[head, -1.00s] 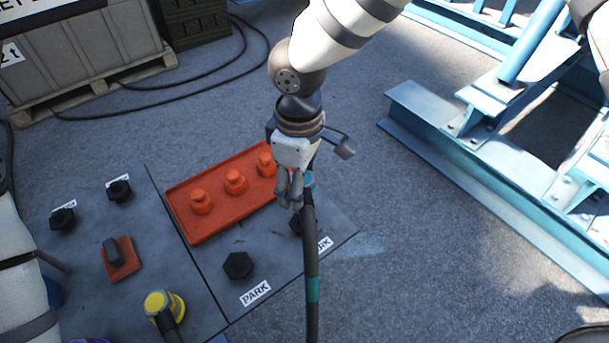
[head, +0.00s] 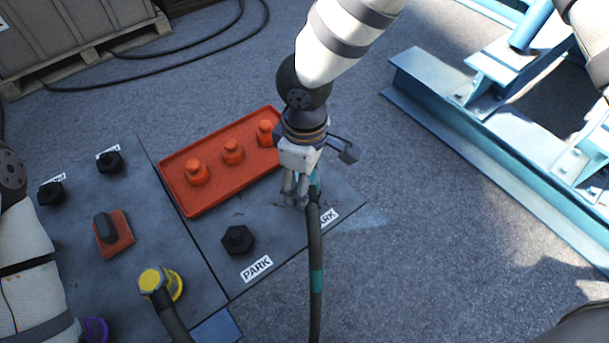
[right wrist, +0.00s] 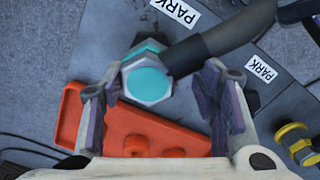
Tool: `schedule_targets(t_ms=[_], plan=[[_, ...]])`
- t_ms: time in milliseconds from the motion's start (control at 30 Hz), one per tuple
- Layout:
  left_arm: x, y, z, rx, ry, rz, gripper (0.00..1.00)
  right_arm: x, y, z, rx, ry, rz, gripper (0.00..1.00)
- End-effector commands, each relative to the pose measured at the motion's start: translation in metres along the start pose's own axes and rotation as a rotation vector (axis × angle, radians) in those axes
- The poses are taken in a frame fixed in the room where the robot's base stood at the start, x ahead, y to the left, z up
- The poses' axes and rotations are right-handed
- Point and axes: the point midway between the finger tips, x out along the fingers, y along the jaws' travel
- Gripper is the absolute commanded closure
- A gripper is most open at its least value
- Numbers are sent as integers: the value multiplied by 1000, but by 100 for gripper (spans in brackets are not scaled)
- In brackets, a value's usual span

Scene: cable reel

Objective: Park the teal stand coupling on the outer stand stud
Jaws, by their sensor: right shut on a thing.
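My right gripper (head: 296,197) is shut on the teal coupling (head: 316,186), above the right corner of the dark stand plate (head: 283,235). A black cable with a teal band (head: 316,282) hangs from the coupling. In the right wrist view the coupling's teal hexagonal face (right wrist: 146,84) shows near the left finger of the right gripper (right wrist: 165,88), close to a PARK label (right wrist: 176,11). My left gripper is out of view.
An orange tray (head: 205,207) with three orange caps lies just behind. To the left are a yellow coupling (head: 152,281) with a cable, black studs (head: 110,162) and an orange block (head: 118,236). A blue steel frame (head: 450,110) stands right, with clear floor between.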

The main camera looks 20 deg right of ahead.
Motion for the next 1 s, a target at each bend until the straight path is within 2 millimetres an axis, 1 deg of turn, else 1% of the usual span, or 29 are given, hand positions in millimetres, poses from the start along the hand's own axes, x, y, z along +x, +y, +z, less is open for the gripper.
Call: schedule_targets(t_ms=[100,333,533,1000], plan=[[-4,0,-2,0,11,0,46,-3,1,0,-1,2,4,79],[-4,0,-2,0,10,0,46,-1,0,0,-1,1,2,79],[-8,0,-4,0,21,1,46,-3,1,-1,-1,4,4,79],[-5,0,-2,0,13,1,46,7,0,0,0,0,1,79]])
